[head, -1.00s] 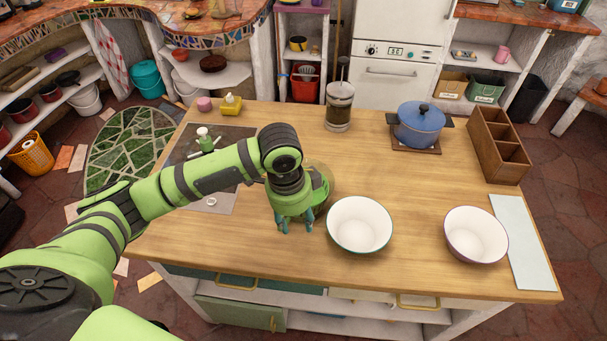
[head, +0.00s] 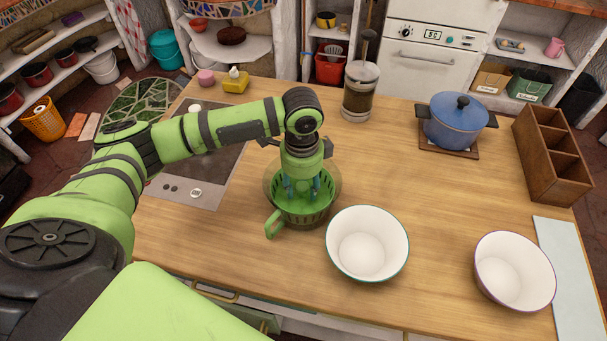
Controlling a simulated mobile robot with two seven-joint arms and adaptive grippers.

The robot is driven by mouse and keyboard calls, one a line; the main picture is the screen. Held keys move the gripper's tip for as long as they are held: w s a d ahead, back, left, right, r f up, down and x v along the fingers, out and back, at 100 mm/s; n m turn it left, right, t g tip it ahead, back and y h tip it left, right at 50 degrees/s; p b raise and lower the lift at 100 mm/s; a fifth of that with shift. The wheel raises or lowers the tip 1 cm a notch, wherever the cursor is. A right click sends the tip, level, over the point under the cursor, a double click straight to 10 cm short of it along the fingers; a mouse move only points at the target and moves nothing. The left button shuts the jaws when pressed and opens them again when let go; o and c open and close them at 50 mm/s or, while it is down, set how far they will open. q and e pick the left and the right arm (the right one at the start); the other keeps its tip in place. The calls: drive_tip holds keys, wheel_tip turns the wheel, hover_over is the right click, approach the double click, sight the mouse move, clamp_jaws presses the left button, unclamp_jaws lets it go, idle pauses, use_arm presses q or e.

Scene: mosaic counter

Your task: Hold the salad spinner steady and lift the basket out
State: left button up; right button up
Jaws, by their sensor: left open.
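The salad spinner has a clear bowl (head: 269,186) around a green slotted basket (head: 304,214) with a green handle sticking out at its front left. It stands on the wooden counter, left of the two white bowls. My left gripper (head: 301,190) points down over the basket. It is open, its bluish fingertips apart and within the basket's outline. I cannot tell whether they touch the basket. My left gripper and wrist hide the back of the spinner. My right gripper is not in view.
A white bowl (head: 367,246) stands close to the spinner's right. Another white bowl (head: 515,272) is farther right. A blue pot (head: 456,125), a wooden divided box (head: 553,155) and a glass press (head: 359,92) stand farther back. The counter (head: 395,181) is clear between them.

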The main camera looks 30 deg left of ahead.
sight(302, 202)
use_arm(q)
drive_tip(key=shift+f+p, duration=0.3)
drive_tip(key=shift+f, duration=1.6)
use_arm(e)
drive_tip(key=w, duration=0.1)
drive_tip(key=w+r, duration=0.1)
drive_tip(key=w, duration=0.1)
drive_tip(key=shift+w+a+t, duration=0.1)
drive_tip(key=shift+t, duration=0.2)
